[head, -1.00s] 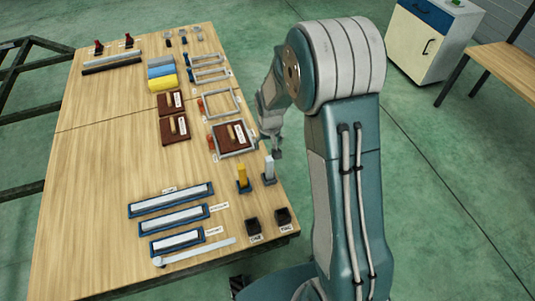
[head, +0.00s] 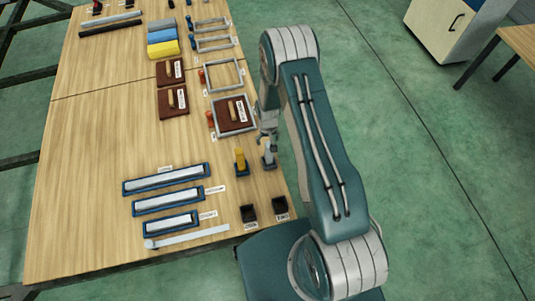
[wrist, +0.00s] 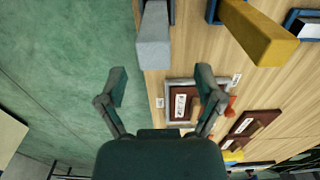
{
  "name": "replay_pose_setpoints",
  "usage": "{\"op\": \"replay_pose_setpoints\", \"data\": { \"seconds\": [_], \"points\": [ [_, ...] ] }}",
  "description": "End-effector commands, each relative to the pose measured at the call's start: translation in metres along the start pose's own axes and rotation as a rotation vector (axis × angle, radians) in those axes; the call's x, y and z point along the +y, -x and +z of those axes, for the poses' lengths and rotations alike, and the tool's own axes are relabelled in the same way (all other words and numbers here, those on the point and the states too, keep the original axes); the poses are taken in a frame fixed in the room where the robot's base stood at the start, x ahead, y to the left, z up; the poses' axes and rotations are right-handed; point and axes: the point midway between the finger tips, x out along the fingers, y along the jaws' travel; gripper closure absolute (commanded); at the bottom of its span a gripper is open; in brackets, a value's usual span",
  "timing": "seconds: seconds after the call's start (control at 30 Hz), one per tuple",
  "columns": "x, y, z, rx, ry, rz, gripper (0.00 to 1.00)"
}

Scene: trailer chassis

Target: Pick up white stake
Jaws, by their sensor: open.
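The white stake (head: 270,151) stands upright in a dark blue holder at the table's right edge. In the wrist view the pale stake (wrist: 153,40) shows at the top, just beyond the fingertips and roughly in line with the gap between them. My gripper (wrist: 161,80) is open, with nothing between its fingers. In the head view my gripper (head: 267,134) is small, close behind the white stake; contact cannot be made out. A yellow stake (head: 241,158) stands in its own holder just left of the white one, and it also shows in the wrist view (wrist: 257,35).
Two small black bins (head: 249,213) sit in front of the stakes. A framed brown board (head: 232,114) lies behind them. Several blue trays with white bars (head: 168,179) lie to the left. The table's middle is bare wood; green floor lies beyond its right edge.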

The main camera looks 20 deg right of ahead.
Motion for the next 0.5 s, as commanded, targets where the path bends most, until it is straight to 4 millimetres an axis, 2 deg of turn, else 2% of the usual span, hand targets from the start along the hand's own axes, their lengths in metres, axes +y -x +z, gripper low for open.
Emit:
{"op": "replay_pose_setpoints", "data": {
  "seconds": [0.17, 0.4, 0.5],
  "points": [
    [0.001, -0.015, 0.003, -0.003, -0.002, -0.002, 0.14],
    [-0.002, -0.05, 0.005, -0.001, -0.001, 0.001, 0.14],
    [-0.002, -0.055, 0.005, 0.001, -0.001, 0.001, 0.14]
  ]
}}
